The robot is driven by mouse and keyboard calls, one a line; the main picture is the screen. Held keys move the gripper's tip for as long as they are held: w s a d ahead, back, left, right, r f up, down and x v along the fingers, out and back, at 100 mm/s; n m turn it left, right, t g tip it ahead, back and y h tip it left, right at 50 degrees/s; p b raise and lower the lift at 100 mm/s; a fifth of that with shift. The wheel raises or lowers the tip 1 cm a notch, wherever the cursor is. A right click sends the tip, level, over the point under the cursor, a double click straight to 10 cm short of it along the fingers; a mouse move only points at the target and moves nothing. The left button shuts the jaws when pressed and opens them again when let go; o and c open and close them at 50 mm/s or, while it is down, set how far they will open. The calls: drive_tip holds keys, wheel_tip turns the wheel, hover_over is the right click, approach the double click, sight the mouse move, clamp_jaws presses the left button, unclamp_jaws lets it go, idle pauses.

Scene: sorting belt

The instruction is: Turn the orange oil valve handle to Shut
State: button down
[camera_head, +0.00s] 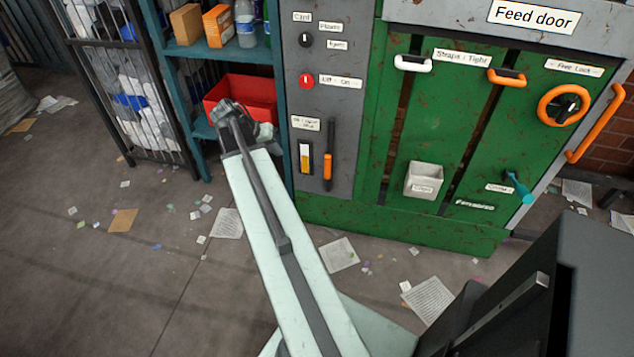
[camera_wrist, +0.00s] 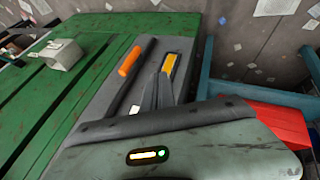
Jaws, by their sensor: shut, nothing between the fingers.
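The oil valve handle (camera_head: 328,166) is a dark lever with an orange grip on the grey panel. It hangs about vertical, grip at the bottom, right of a yellow-and-white gauge (camera_head: 305,158). A small label (camera_head: 305,123) above is hard to read. In the wrist view the orange grip (camera_wrist: 130,60) lies just beside my gripper (camera_wrist: 161,76), with the dark lever running along the panel. In the head view my arm hides the fingers.
The green feed door (camera_head: 450,140) stands right of the panel, with an orange ring knob (camera_head: 546,103) and a grey box (camera_head: 423,180). A blue shelf (camera_head: 205,48) with a red bin (camera_head: 250,92) stands left. Papers litter the open floor.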

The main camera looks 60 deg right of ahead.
sight(329, 162)
drive_tip(key=shift+m+g, duration=0.3)
drive_tip(key=shift+m, duration=0.3)
drive_tip(key=s+d, duration=0.1)
drive_tip(key=d+f, duration=0.1)
drive_tip(key=s+d, duration=0.1)
drive_tip(key=d, duration=0.1)
drive_tip(key=shift+s+f+b, duration=0.3)
drive_tip(key=shift+s, duration=0.05)
drive_tip(key=shift+d+f, duration=0.1)
drive_tip(key=s+d+f+b, duration=0.5)
drive_tip(key=d+f+b, duration=0.2)
drive_tip(key=b, duration=0.1)
drive_tip(key=shift+s+d+f, duration=0.15)
drive_tip(key=shift+s+f, duration=0.25)
